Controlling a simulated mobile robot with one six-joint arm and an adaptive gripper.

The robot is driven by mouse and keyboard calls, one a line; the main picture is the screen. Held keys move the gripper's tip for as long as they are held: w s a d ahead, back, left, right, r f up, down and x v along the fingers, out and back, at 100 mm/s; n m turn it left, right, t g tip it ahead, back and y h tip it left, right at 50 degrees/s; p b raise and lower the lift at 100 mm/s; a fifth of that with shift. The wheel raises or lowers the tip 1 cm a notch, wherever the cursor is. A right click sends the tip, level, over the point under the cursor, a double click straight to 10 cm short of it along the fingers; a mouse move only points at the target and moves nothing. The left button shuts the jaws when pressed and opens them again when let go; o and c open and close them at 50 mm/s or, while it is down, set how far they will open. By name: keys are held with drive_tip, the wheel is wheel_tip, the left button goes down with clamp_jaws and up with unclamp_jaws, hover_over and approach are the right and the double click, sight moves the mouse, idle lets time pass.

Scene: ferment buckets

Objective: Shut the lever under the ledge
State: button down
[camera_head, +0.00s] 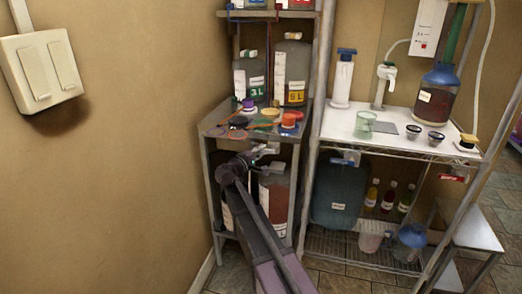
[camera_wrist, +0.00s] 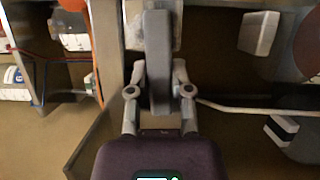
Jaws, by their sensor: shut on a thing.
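My gripper (camera_head: 258,158) is at the left rack, just below the edge of its middle shelf, the ledge (camera_head: 212,131). In the wrist view my gripper (camera_wrist: 159,75) is shut, with a finger on each side of a long grey bar, which appears to be the lever (camera_wrist: 157,50). The bar points along the gripper towards a pale block behind it. In the head view the lever is too small and too covered by my gripper to make out its angle.
Large bottles (camera_head: 273,205) stand below the ledge, close behind my arm. Small lids and cups (camera_head: 288,119) lie on top of it. A white table (camera_head: 345,128) with a pump bottle (camera_head: 343,80) and a flask (camera_head: 437,95) is to the right.

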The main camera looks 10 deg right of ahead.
drive_tip(key=shift+r+m, duration=0.2)
drive_tip(key=shift+m, duration=0.3)
drive_tip(key=c, duration=0.5)
unclamp_jaws()
drive_tip(key=shift+s+a, duration=0.1)
drive_tip(key=v, duration=1.1)
drive_tip(key=shift+s+a+r, duration=0.15)
drive_tip(key=shift+s+a, duration=0.1)
drive_tip(key=shift+d, duration=0.1)
